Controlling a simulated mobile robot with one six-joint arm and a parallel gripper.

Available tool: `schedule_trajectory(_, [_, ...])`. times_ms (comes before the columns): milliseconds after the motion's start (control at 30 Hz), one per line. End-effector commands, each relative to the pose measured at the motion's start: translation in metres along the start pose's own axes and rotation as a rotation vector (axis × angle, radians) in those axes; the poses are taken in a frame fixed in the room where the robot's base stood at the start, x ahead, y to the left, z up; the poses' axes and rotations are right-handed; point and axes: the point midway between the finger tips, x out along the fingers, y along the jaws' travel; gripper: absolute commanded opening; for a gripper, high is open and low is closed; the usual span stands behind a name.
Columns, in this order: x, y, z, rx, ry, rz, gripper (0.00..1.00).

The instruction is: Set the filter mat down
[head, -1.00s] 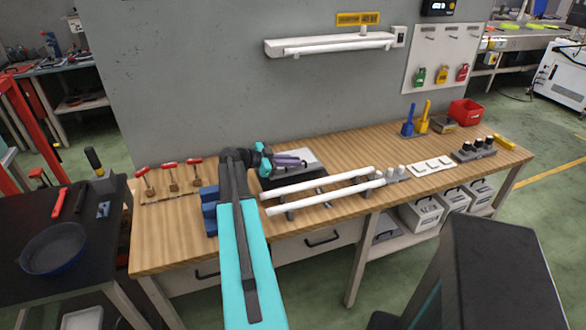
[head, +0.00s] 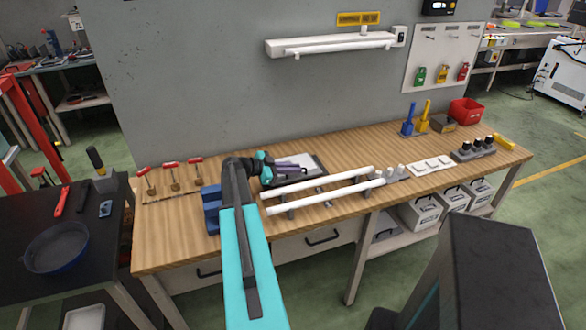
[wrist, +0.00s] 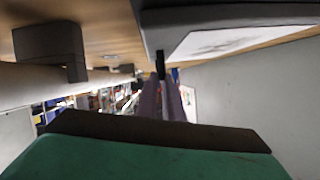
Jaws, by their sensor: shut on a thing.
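The filter mat (head: 314,162) is a flat white sheet at a dark frame or tray (head: 322,178) on the wooden bench, partly hidden behind my gripper. My gripper (head: 302,166), with purple fingers, reaches in from the left, low at the mat. In the wrist view the picture is upside down; the pale mat (wrist: 215,42) shows against the dark tray (wrist: 158,28). The fingers (wrist: 164,88) are close together on a small dark tab at its edge. Whether the mat lies fully flat in the tray I cannot tell.
Two white rails (head: 320,190) run along the bench just in front of the tray. A blue block (head: 211,208) and red-handled tools (head: 170,165) stand to the left. The grey wall (head: 220,80) rises behind. Bare wood lies behind the rails to the right.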

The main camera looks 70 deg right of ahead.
Motion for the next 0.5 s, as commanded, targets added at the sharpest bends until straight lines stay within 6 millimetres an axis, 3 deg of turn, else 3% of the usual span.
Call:
schedule_trajectory(100, [0.0000, -0.0001, 0.0002, -0.001, 0.000, 0.000, 0.00])
schedule_trajectory(133, [0.0000, 0.0001, 0.0006, -0.001, -0.001, 0.000, 0.12])
schedule_trajectory(233, [-0.0001, 0.0000, 0.0005, -0.001, -0.001, 0.000, 0.26])
schedule_trajectory(500, [-0.0004, -0.0001, 0.0003, -0.001, -0.001, 0.000, 0.26])
